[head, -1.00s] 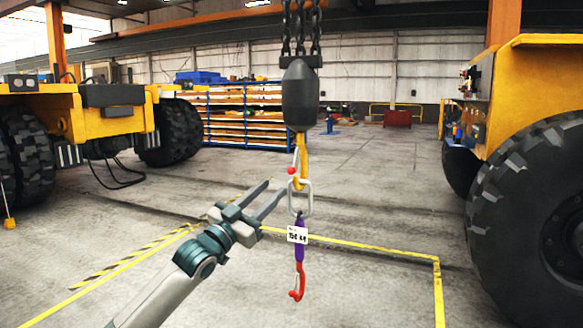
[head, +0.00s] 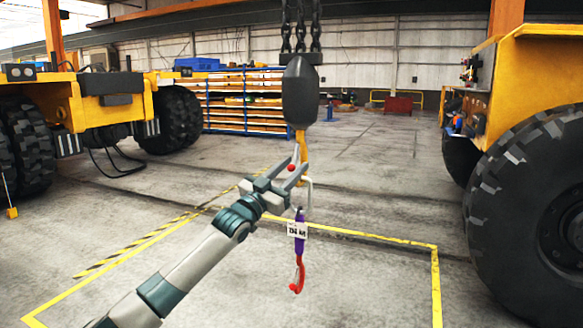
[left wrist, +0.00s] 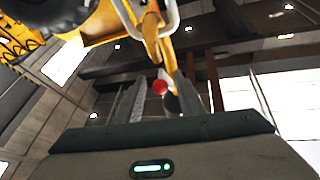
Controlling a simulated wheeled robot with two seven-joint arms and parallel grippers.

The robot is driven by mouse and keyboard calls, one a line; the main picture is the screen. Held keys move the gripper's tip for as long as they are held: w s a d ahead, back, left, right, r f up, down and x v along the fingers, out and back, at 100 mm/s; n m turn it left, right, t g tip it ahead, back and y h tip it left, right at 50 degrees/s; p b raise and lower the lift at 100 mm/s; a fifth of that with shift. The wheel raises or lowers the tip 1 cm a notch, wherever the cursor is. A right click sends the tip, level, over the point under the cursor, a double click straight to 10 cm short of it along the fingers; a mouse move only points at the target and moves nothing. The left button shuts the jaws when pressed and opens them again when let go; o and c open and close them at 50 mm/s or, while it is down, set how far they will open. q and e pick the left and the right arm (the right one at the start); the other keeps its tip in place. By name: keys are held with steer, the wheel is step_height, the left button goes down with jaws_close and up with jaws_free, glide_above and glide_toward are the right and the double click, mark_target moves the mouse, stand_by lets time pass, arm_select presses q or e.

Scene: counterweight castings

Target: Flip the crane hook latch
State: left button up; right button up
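The yellow crane hook (head: 301,143) hangs below a dark hook block (head: 299,92) on chains. The latch's red ball (head: 291,168) shows at the hook, between the fingers of my left gripper (head: 298,160). In the left wrist view the red ball (left wrist: 159,87) also lies between the two fingers, with gaps on both sides, so the gripper is open. The fingers hide most of the latch and part of the hook in the head view. A pale metal ring (head: 309,194) hangs in the hook, partly covered. My right gripper is out of view.
Below the ring hang a white weight tag (head: 298,230), a purple piece (head: 299,246) and a red lower hook (head: 297,277). Large yellow vehicles stand left (head: 110,100) and right (head: 540,75). The floor around the hook is clear.

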arm_select(q)
jaws_close()
steer(key=shift+d, duration=0.1)
stand_by(0.3)
